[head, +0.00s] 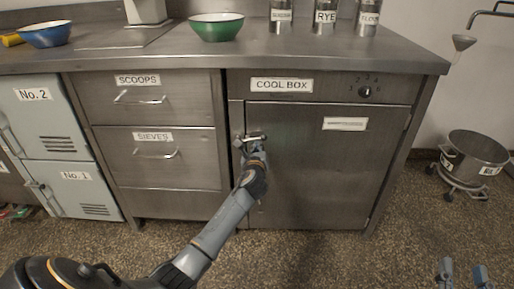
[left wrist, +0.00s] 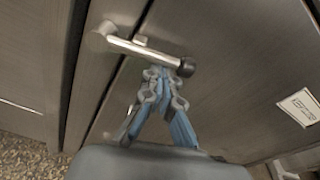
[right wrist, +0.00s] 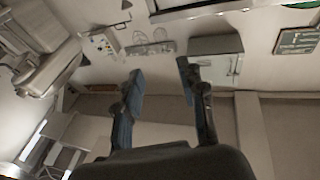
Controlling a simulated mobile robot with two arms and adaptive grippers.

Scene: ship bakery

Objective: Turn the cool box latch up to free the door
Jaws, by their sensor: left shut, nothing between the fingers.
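The cool box door (head: 325,170) is a brushed steel panel, closed in its frame. Its latch (head: 251,137) is at the door's left edge and its bar lies roughly sideways in the head view. In the left wrist view the latch (left wrist: 140,48) is a bright metal bar with a pivot at the left and a dark knob at the right end. My left gripper (left wrist: 163,74) is shut and empty, its fingertips just below the bar near the knob; I cannot tell whether they touch. My right gripper (head: 462,270) is open and empty, away from the cool box.
Drawers marked scoops (head: 140,98) and sieves (head: 155,155) stand left of the cool box. The counter (head: 330,48) above holds a green bowl (head: 216,27) and labelled jars. A wheeled pot (head: 473,155) stands at the right. The floor before the door is clear.

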